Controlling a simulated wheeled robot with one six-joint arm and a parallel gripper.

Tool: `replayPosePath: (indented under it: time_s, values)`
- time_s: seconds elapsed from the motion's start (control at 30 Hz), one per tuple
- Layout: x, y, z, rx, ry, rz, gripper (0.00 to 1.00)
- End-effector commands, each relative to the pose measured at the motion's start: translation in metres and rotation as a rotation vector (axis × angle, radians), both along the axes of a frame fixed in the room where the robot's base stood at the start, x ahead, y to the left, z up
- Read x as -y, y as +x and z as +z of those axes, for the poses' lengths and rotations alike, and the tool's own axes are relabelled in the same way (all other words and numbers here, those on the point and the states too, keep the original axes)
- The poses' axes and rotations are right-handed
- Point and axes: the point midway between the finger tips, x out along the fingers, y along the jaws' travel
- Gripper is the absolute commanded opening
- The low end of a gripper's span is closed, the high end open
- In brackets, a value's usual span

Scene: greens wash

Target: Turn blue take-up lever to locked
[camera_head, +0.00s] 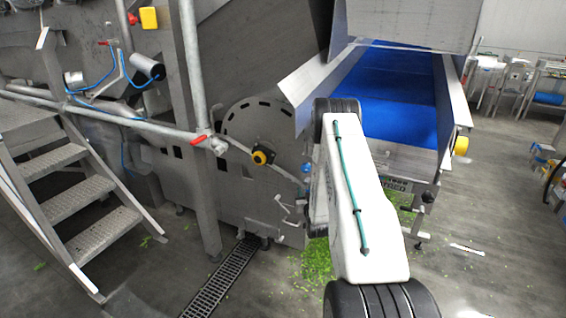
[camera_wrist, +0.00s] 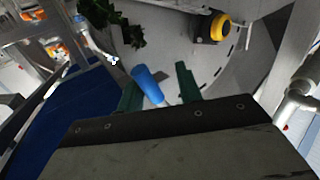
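The blue take-up lever (camera_wrist: 148,84) shows in the wrist view as a short blue cylinder, tilted, in front of a grey metal plate. My gripper (camera_wrist: 158,86) has its two dark green fingers apart, one on each side of the lever. I see a gap on the right side; whether the left finger touches the lever I cannot tell. In the head view a small blue piece that looks like the lever (camera_head: 306,168) shows just left of my white arm. The arm hides my gripper there.
A yellow and black knob (camera_wrist: 220,29) sits on the machine plate, close to my fingers. The blue conveyor belt (camera_head: 397,95) runs right of my arm. Metal steps (camera_head: 98,243) and railings stand at the left. Green scraps (camera_head: 316,262) lie on the floor beside a drain (camera_head: 222,279).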

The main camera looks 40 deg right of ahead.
Motion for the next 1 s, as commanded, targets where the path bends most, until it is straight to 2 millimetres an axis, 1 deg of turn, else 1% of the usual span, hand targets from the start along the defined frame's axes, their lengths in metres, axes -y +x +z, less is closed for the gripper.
replayPosePath:
  time_s: [0.03, 0.37, 0.63, 0.7, 0.87, 1.0]
  values:
    - [-0.011, 0.007, -0.001, 0.015, 0.007, 0.014, 0.34]
    - [-0.03, -0.027, -0.001, 0.011, 0.008, 0.011, 0.34]
    - [-0.051, -0.061, -0.001, 0.011, 0.007, 0.008, 0.34]
    - [-0.052, -0.05, 0.009, -0.018, 0.021, 0.021, 0.34]
    - [-0.059, -0.032, 0.021, -0.107, 0.069, 0.043, 0.34]
    - [-0.068, -0.017, 0.039, -0.179, 0.103, 0.064, 0.34]
